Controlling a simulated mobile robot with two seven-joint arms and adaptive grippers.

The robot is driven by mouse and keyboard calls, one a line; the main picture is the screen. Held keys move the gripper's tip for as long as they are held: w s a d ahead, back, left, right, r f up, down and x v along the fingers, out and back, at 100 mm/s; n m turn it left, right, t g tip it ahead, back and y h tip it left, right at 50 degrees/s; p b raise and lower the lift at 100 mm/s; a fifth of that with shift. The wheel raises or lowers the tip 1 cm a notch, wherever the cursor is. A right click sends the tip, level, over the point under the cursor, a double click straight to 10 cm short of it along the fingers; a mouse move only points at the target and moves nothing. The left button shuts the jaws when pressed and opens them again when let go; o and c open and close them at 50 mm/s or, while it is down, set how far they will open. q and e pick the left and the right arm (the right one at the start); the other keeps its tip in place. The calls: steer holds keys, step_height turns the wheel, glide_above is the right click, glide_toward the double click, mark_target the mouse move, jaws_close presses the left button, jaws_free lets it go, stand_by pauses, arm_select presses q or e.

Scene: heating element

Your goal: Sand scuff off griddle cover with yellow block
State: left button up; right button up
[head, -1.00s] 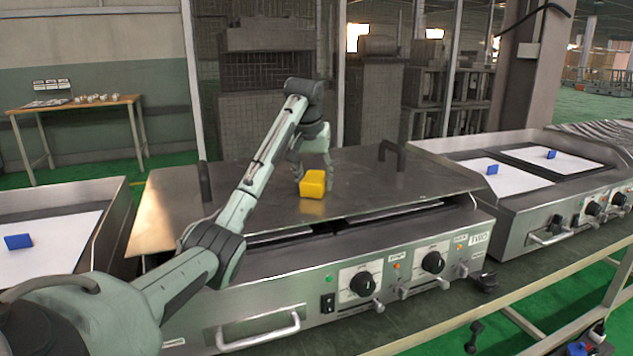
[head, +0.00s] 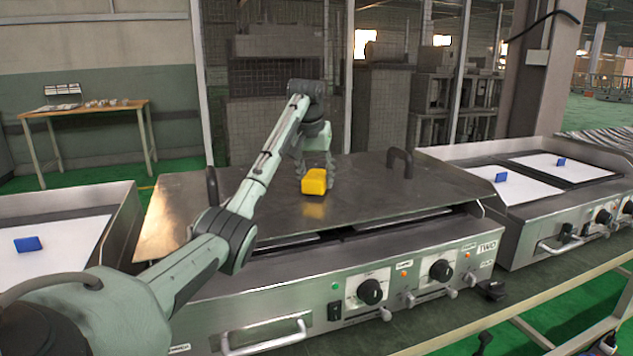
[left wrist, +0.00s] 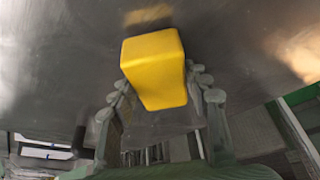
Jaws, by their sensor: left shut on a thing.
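The yellow block (head: 314,182) is at the griddle cover's middle, held by my left gripper (head: 322,166). In the left wrist view the block (left wrist: 154,68) sits between the two fingers (left wrist: 160,90), which are shut on it. The griddle cover (head: 240,205) is a flat dark metal plate with an upright black handle at each side. The block is at or very close to the cover; I cannot tell if it touches. I cannot make out a clear scuff; only brownish glare and smudges show. My right gripper is not in view.
The cover lies on a griddle (head: 330,290) with knobs and a front handle. Another griddle (head: 540,205) with white sheets and blue blocks stands at right, and one (head: 60,240) at left. A wooden table (head: 95,110) stands at the back left.

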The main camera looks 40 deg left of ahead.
arm_select(q)
steer(key=shift+r, duration=2.45)
steer(key=shift+r, duration=1.5)
